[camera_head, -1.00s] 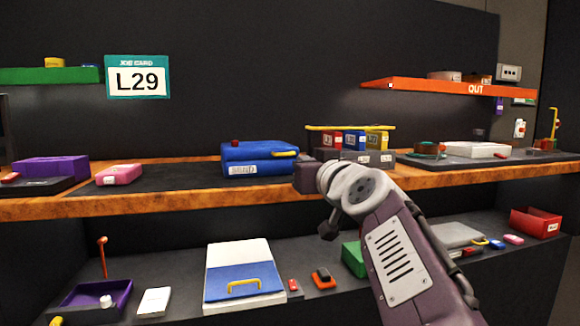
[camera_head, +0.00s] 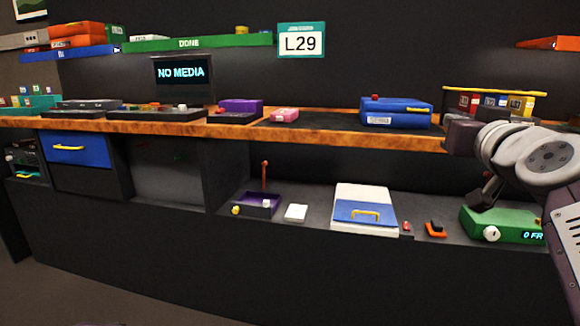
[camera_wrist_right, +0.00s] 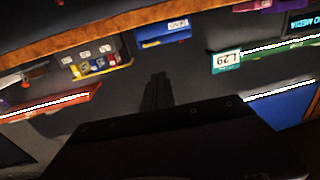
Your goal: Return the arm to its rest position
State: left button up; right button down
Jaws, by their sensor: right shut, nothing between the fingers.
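My right arm (camera_head: 535,160) comes in at the right of the head view, raised in front of the orange-edged bench. Its fingertips cannot be made out there. In the wrist view my right gripper (camera_wrist_right: 157,90) shows as a narrow dark pair of fingers, shut and empty. The wrist view shows the bench and shelves upside down, with the fingers apart from them as far as I can tell. My left gripper is not in view.
The bench edge (camera_head: 330,131) runs behind the arm. A blue box (camera_head: 395,112) and a caddy with coloured items (camera_head: 492,103) stand near it. A green device (camera_head: 505,228) is on the lower shelf below.

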jog(key=w+a+f+n+g+y+p, duration=0.2)
jog(key=w+a+f+g+y+p, duration=0.25)
jog(key=f, duration=0.45)
jog(key=s+a+f+n+g+p, duration=0.1)
jog(key=a+f+g+p, duration=0.5)
jog(key=f, duration=0.8)
jog(key=s+a+f+m+g+h+p, duration=0.15)
jog(key=s+f+g, duration=0.55)
jog(key=s+f, duration=1.4)
notch_tip(320, 180, up, 39)
jog(key=p, duration=3.8)
jog(key=shift+s, duration=0.15)
jog(key=shift+r+t, duration=0.1)
jog(key=shift+t, duration=0.15)
